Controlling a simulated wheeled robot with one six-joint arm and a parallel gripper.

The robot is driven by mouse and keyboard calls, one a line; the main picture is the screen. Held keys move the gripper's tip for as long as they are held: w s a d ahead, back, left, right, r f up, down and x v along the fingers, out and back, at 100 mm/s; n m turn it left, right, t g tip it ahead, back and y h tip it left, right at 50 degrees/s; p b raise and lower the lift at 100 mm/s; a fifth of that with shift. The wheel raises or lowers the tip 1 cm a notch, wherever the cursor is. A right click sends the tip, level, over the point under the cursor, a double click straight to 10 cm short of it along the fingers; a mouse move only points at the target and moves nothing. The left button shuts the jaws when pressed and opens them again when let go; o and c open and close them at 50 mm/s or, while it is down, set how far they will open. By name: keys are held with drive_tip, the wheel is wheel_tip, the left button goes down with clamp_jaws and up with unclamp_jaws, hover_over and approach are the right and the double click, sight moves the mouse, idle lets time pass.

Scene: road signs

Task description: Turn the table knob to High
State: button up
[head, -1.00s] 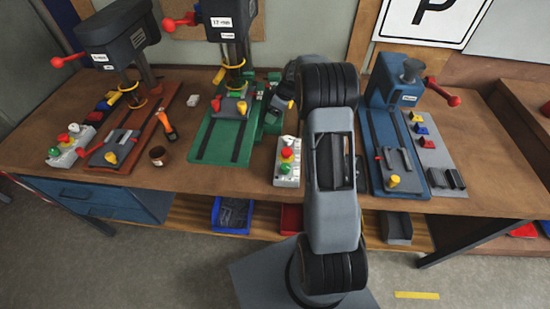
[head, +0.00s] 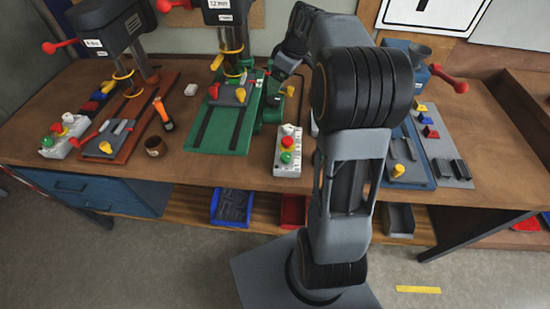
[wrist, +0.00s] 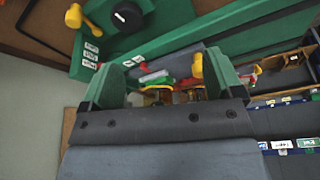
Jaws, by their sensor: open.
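The green drill press (head: 222,122) stands at the middle of the bench. At its right side in the head view is a small yellow lever (head: 290,91). In the wrist view a yellow lever (wrist: 80,20) and a round black knob (wrist: 127,16) sit on a green part at top left, with small white labels (wrist: 90,48) beside the lever. The label text is too small to read, so I cannot tell the setting. My gripper (wrist: 165,72) is open and empty, apart from lever and knob. In the head view it (head: 282,70) is beside the green press, partly hidden by my arm.
A red drill press (head: 120,120) stands to the left and a blue one (head: 408,160) to the right, partly behind my arm. A button box (head: 287,150) is near the front edge.

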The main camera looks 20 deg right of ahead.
drive_tip(key=s+a+f+m+b, duration=0.1)
drive_tip(key=s+a+f+m, duration=0.1)
drive_tip(key=s, duration=0.5)
drive_tip(key=s+a+f+m+h+b, duration=0.1)
drive_tip(key=s+a+f+m, duration=0.1)
drive_tip(key=s+a, duration=0.3)
drive_tip(key=s+a+f+m+h+b, duration=0.1)
drive_tip(key=s+a+f+m+b, duration=0.1)
drive_tip(key=s, duration=0.6)
drive_tip(key=shift+s+a+f+m+t, duration=0.4)
drive_tip(key=shift+a+f+m, duration=0.25)
drive_tip(key=shift+a, duration=0.35)
drive_tip(key=shift+s+a+f+m+h, duration=0.15)
drive_tip(key=shift+s+f, duration=0.05)
drive_tip(key=shift+s, duration=0.15)
drive_tip(key=shift+s+a+f+m+h, duration=0.1)
drive_tip(key=shift+s+f+h, duration=0.1)
drive_tip(key=shift+s, duration=0.15)
